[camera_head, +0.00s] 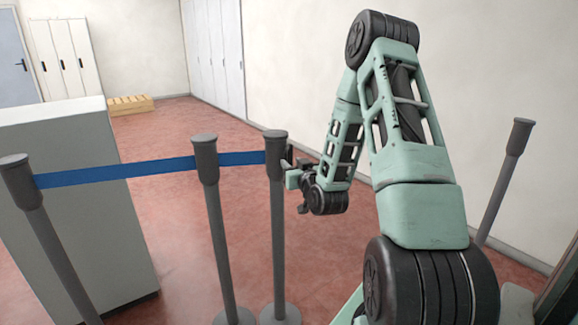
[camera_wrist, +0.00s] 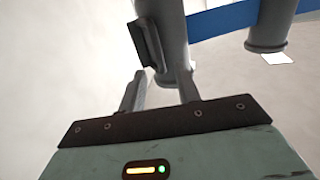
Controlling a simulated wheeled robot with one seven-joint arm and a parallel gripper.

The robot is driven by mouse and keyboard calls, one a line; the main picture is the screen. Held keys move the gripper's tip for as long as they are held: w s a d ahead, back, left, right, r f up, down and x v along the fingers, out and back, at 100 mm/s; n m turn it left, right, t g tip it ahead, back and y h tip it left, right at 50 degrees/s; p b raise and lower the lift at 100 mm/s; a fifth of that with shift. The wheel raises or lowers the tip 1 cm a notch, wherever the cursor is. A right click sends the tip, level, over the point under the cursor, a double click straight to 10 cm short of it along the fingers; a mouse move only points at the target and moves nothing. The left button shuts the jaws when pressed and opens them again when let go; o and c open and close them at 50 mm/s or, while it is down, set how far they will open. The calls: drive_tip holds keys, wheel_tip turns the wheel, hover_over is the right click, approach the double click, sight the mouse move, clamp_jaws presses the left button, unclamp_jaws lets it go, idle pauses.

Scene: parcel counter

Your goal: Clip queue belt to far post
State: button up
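A blue queue belt (camera_head: 120,171) runs between grey posts at the left. It spans from the left post (camera_head: 20,178) past the middle post (camera_head: 205,160) to a third post (camera_head: 275,160). My gripper (camera_head: 293,178) is close beside the third post's head, on its right. In the wrist view my gripper (camera_wrist: 162,84) has its fingers apart with nothing between them. The third post (camera_wrist: 172,30) is just beyond the fingertips, with a dark clip-like block (camera_wrist: 150,43) on its side. Whether a finger touches the post is unclear. Another post (camera_head: 515,145) stands apart at the right, with no belt visible on it.
A white counter block (camera_head: 90,215) stands behind the belt at the left. A wooden pallet or crate (camera_head: 130,105) lies by the back wall near lockers (camera_head: 65,60). Red floor (camera_head: 330,250) is open between the third post and the right post, with my arm above it.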

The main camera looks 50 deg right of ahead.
sight(289, 160)
drive_tip(key=x, duration=0.3)
drive_tip(key=shift+w, duration=0.15)
clamp_jaws()
